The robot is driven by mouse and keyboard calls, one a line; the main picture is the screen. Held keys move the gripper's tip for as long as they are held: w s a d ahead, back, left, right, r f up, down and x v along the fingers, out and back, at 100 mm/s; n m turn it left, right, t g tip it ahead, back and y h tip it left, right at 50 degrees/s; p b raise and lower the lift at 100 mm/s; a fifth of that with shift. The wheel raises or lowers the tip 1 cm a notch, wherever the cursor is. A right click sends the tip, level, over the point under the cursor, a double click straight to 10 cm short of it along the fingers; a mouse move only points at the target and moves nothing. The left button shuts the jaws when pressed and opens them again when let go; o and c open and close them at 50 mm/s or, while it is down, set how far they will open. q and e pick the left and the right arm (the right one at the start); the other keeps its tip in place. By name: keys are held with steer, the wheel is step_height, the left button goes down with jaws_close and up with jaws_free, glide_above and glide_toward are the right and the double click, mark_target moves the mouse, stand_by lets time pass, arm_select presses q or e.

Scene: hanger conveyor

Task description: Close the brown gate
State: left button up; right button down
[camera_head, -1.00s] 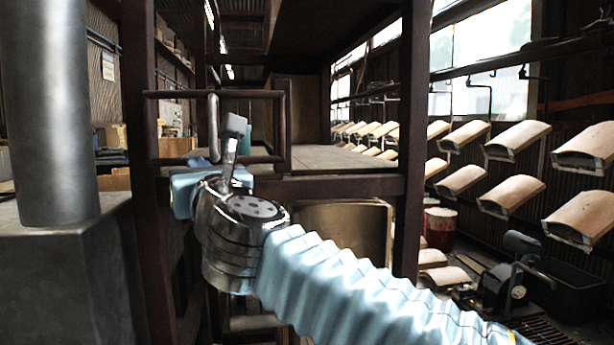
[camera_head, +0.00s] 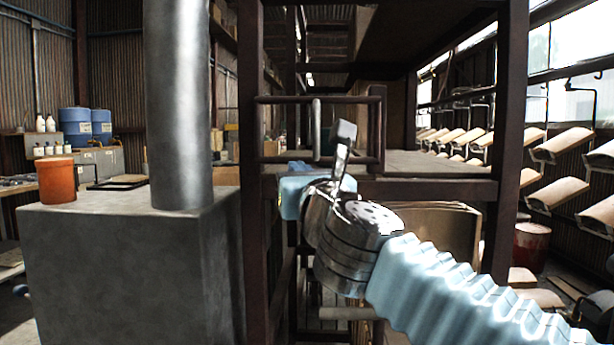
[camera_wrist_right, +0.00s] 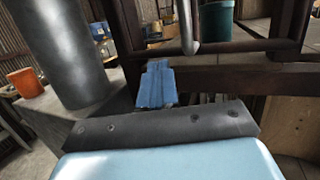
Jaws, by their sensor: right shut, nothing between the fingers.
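The brown gate (camera_head: 379,135) is a dark rectangular bar frame beside the left post of the rack, across the left part of the opening above the shelf. Its grey upright handle (camera_head: 317,128) shows in the wrist view (camera_wrist_right: 187,22) too. My right gripper (camera_head: 293,172) is shut and empty, low in front of the gate near its lower bar. In the wrist view its blue fingertips (camera_wrist_right: 157,72) are just left of and below the handle's lower end. I cannot tell whether they touch the gate. My left gripper is not in view.
A grey block with a thick metal column (camera_head: 180,100) stands left of the rack, with an orange pot (camera_head: 57,180) on it. The rack's right post (camera_head: 507,130) bounds the opening. Curved tan panels (camera_head: 563,144) hang at the right.

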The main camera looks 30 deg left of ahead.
steer(key=s+d+f+b, duration=0.2)
steer(key=s+d, duration=0.3)
steer(key=s, duration=0.4)
steer(key=shift+f+b, duration=0.15)
steer(key=shift+b, duration=0.7)
steer(key=shift+s, duration=0.1)
